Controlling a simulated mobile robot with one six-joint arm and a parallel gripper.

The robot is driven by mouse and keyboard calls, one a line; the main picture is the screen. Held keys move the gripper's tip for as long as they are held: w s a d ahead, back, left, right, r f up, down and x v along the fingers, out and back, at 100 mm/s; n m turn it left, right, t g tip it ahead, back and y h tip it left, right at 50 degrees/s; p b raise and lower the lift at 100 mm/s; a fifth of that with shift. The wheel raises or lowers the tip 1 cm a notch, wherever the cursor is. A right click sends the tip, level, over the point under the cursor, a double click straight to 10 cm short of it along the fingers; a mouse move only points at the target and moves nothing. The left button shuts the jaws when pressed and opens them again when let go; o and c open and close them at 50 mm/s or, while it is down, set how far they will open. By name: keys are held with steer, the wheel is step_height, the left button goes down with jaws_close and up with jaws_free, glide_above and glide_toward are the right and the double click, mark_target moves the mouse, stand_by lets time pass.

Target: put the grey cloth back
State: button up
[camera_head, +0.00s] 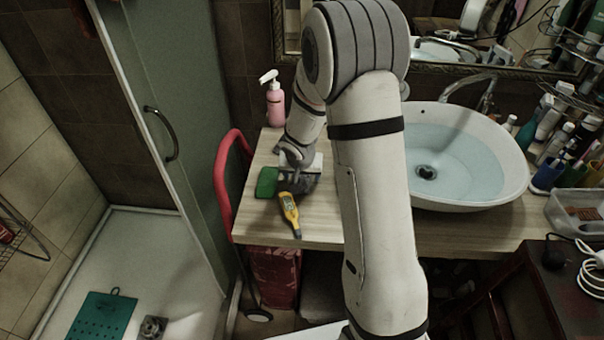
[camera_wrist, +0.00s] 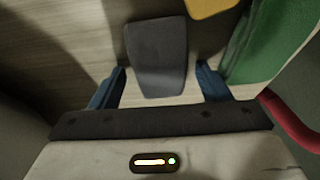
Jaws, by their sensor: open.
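The grey cloth (camera_wrist: 157,55) is a dark, flat, folded-looking piece lying on the light wooden counter in the wrist view. My gripper (camera_wrist: 160,82) is open, with one blue fingertip on each side of the cloth's near end and a gap on both sides. In the head view, my gripper (camera_head: 299,182) is low over the counter, and it mostly hides the cloth there. How high the fingertips are above the wood I cannot tell.
A green item (camera_head: 267,182) lies just left of my gripper, and a yellow meter (camera_head: 290,214) lies in front. A pink pump bottle (camera_head: 275,101) stands behind. A water-filled basin (camera_head: 465,150) is on the right. A red curved frame (camera_head: 226,170) borders the counter's left edge.

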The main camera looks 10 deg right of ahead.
steer(key=shift+r+p, duration=0.3)
steer(key=shift+r, duration=0.2)
steer(key=s+r+n+p, duration=0.1)
steer(key=s+r, duration=1.3)
steer(key=r, duration=0.5)
steer(key=s+r+n+g+y, duration=0.1)
steer(key=s+r+n, duration=0.1)
steer(key=s, duration=1.2)
steer(key=shift+r+n, duration=0.3)
steer(key=shift+r, duration=0.45)
